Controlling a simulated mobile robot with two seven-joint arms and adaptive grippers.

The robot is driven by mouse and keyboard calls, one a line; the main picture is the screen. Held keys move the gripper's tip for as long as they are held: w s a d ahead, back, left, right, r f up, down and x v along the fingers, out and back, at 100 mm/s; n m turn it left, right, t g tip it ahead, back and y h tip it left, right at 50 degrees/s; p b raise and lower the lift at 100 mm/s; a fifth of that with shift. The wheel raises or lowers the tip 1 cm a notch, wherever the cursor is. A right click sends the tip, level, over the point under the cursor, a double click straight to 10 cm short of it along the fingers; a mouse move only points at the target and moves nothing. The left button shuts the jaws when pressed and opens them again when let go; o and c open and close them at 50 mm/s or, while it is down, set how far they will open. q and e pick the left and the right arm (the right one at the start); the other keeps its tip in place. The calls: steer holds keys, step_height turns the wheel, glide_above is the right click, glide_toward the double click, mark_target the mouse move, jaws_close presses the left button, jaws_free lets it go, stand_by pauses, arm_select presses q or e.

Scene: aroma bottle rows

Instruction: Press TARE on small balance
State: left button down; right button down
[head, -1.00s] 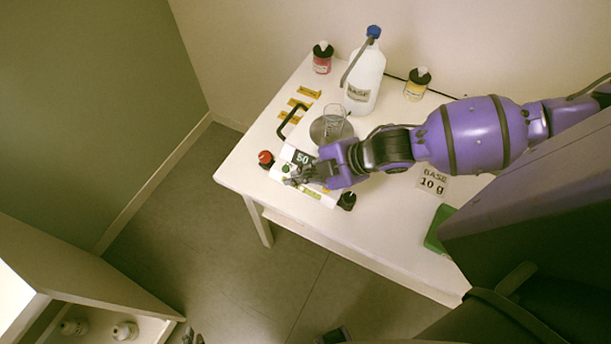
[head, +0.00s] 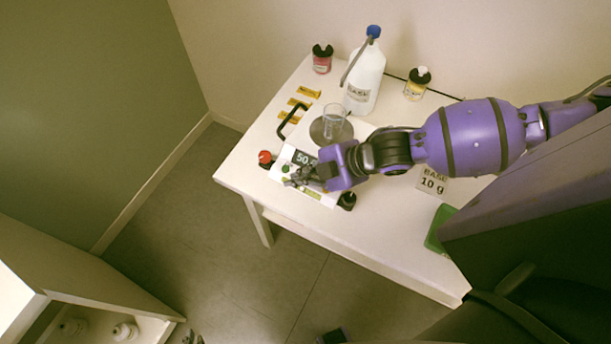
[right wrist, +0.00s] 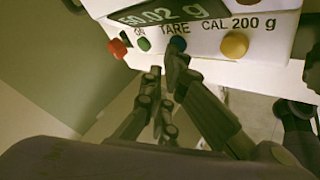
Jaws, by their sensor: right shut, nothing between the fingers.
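The small balance (head: 283,158) stands at the table's left front, its display reading 50.02 g in the right wrist view (right wrist: 165,14). Its front panel has a green ON button (right wrist: 144,44), a blue-green TARE button (right wrist: 178,44) and a yellow CAL 200 g button (right wrist: 235,45). My right gripper (head: 294,180) is shut and empty in front of the panel. In the right wrist view its fingertips (right wrist: 172,62) are just below the TARE button and overlap its lower edge; I cannot tell whether they touch it. Dark tips at the lower left edge may be my left gripper (head: 190,338).
A glass beaker (head: 334,117) stands on the round pan (head: 344,133). A white jug (head: 366,82) with a blue cap, a red jar (head: 322,62) and a yellow jar (head: 416,86) stand behind. A BASE 10 g card (head: 432,182) lies right. A red knob (head: 265,158) sits at the balance's left.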

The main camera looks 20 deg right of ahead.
stand_by(0.4)
arm_select(q)
steer(key=shift+w+r+p, duration=0.5)
steer(key=shift+w+r, duration=0.1)
steer(key=shift+r, duration=0.2)
arm_select(e)
steer(key=shift+r, duration=0.75)
steer(key=shift+r, duration=0.1)
